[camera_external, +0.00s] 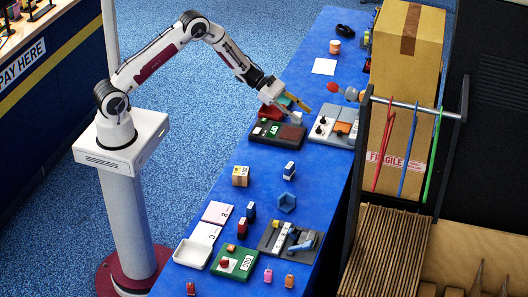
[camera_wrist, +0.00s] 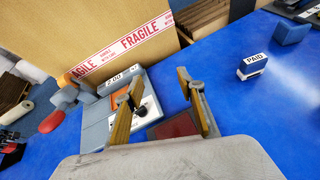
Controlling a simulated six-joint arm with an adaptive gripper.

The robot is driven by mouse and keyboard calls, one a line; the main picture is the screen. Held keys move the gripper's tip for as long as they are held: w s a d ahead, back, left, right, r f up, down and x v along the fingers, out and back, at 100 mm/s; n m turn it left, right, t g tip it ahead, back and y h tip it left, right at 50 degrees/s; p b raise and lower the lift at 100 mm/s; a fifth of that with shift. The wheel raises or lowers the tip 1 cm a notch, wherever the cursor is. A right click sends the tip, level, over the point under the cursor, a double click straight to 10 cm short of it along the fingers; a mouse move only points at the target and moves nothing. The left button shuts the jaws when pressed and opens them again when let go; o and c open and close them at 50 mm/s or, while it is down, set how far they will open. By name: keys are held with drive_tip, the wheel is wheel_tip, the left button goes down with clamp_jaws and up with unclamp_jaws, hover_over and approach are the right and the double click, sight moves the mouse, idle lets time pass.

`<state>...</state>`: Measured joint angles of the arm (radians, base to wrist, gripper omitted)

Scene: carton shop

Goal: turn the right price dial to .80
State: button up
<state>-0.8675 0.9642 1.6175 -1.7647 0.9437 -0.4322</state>
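The grey price unit (camera_external: 335,127) stands near the table's far edge, beside the tall carton. It has small dark knobs (camera_external: 321,121) on a white strip and an orange-brown panel. In the wrist view the unit (camera_wrist: 96,122) shows a small number display (camera_wrist: 122,77), hard to read, and one dark knob (camera_wrist: 142,111) beyond my left finger. Which knob is the right dial I cannot tell, and its setting is not legible. My gripper (camera_external: 303,114) is open and empty, above and to the left of the unit. Its yellow fingers (camera_wrist: 160,76) stand wide apart in the wrist view.
A dark box with a green display (camera_external: 274,130) lies below my gripper. A tall carton (camera_external: 405,60) and a rack with coloured rods (camera_external: 407,104) stand at right. A red-tipped tool (camera_external: 335,88) is close by. A PAID stamp (camera_wrist: 252,66) stands on clear blue table.

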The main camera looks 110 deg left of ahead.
sight(315, 131)
drive_tip(key=s+a+f+n, duration=0.1)
drive_tip(key=a+f, duration=0.1)
drive_tip(key=s+a+f+n+y, duration=0.1)
drive_tip(key=a+f, duration=0.2)
drive_tip(key=a+f+n+y, duration=0.1)
drive_tip(key=a+f+n, duration=0.1)
drive_tip(key=a, duration=0.1)
drive_tip(key=shift+s+a+f+t, duration=0.1)
drive_tip(key=shift+s+f+t, duration=0.05)
drive_tip(key=shift+s+t, duration=0.25)
drive_tip(key=shift+w, duration=0.15)
drive_tip(key=shift+x, duration=3.75)
drive_tip(key=shift+f, duration=0.1)
clamp_jaws()
